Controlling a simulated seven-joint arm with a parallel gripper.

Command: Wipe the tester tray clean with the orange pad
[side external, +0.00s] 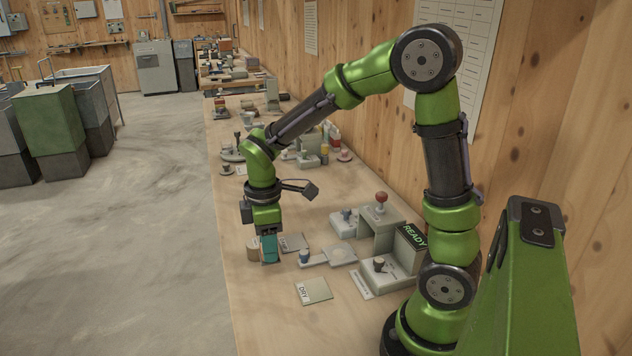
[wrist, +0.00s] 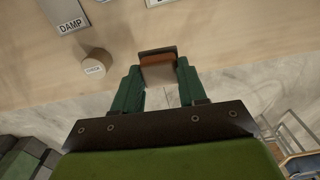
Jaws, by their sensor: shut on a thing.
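My gripper (side external: 269,258) points down near the left edge of the bench in the side view. In the wrist view, its two green fingers (wrist: 158,76) are closed on a small block with an orange-brown band and a dark edge, the orange pad (wrist: 157,60). The fingers hide the pad in the side view. A pale flat piece with a round dish (side external: 341,253), perhaps the tester tray, lies to the right of my gripper, apart from it. I cannot tell whether there is any residue on it.
A tan cylinder (side external: 252,251) stands beside my gripper; its lettered top shows in the wrist view (wrist: 95,66). The DAMP plate (wrist: 62,14) and DRY plate (side external: 314,291) lie on the bench. A blue-topped piece (side external: 304,257) and the READY unit (side external: 408,249) are to the right.

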